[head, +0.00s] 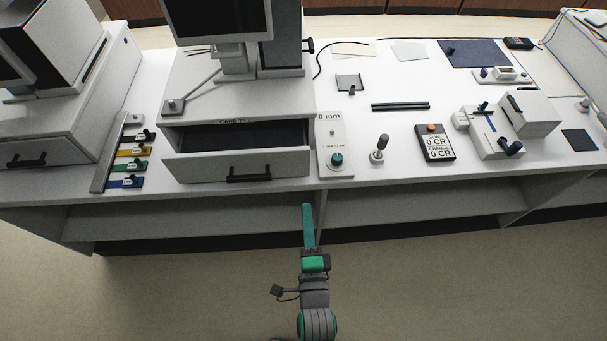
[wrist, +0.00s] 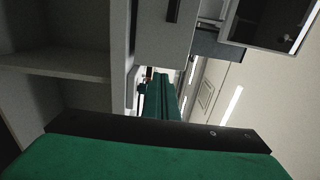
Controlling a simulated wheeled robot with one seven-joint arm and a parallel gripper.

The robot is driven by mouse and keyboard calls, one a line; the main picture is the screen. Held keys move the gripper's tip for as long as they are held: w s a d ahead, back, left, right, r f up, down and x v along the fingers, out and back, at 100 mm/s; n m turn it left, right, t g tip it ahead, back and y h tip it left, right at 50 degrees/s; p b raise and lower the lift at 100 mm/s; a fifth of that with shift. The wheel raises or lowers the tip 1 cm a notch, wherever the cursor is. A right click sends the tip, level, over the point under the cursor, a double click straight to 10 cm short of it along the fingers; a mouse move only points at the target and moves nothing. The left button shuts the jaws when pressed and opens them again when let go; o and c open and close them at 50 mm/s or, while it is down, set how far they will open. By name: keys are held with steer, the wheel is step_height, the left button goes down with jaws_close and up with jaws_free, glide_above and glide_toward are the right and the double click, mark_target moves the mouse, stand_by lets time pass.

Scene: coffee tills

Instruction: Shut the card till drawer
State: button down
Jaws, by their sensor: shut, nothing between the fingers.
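The card till, labelled "CARD TILL" on its front (head: 238,121), stands left of the middle on the white counter. Its drawer (head: 215,168) is pulled out, with a dark interior and a black handle (head: 249,174) on its light front. My gripper (head: 307,208) is shut and empty, in front of the counter, below and to the right of the drawer, apart from it. In the wrist view the green fingers (wrist: 158,98) show closed together, and a light panel with a dark handle (wrist: 173,10), probably the drawer front, is above them.
Another till with a closed drawer (head: 28,161) is at the far left. Open shelves (head: 180,215) run below; the floor in front is clear.

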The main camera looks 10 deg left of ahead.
mark_target(303, 165)
steer(key=x, duration=1.2)
